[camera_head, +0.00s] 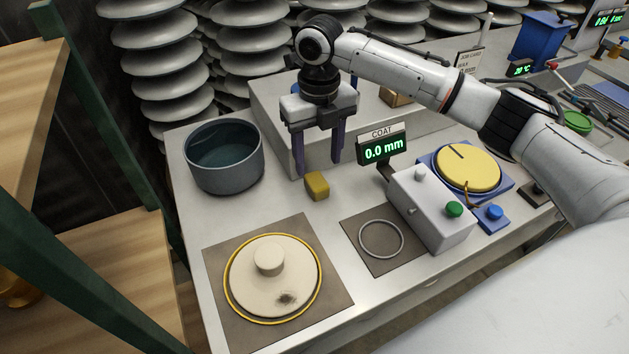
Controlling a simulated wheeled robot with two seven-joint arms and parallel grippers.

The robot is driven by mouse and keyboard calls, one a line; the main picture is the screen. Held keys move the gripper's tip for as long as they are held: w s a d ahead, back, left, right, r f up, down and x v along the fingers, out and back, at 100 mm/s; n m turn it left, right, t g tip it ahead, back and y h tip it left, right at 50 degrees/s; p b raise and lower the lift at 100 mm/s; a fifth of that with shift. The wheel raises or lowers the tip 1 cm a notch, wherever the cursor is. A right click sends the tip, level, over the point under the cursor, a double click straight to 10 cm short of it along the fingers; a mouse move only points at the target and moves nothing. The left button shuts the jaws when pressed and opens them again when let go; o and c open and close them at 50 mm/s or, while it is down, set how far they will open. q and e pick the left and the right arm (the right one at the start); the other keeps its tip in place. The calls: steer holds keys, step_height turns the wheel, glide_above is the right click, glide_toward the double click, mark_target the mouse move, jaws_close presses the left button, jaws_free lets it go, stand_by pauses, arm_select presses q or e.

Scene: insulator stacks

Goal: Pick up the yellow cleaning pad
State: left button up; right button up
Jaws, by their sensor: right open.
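The yellow cleaning pad (317,186) is a small block lying on the white table, right of the dark pot and behind the brown mat with the cream disc. My right gripper (318,169) comes in from the right and points down with its two dark fingers spread. It is open and empty, and its fingertips appear above and slightly behind the pad, apart from it. My left gripper is not in view.
A dark pot (224,158) stands at the back left. A cream disc (270,274) with a dark smudge lies on a brown mat (336,298). A grey box (428,208) with a coat display (381,149) stands right of the pad, near a metal ring (381,223). A raised grey block (271,122) is behind.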

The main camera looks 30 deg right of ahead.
mark_target(317, 180)
step_height(317, 180, down, 6)
steer(key=shift+a, duration=0.15)
stand_by(0.3)
steer(key=c, duration=1.1)
step_height(317, 180, up, 10)
steer(key=shift+r, duration=0.1)
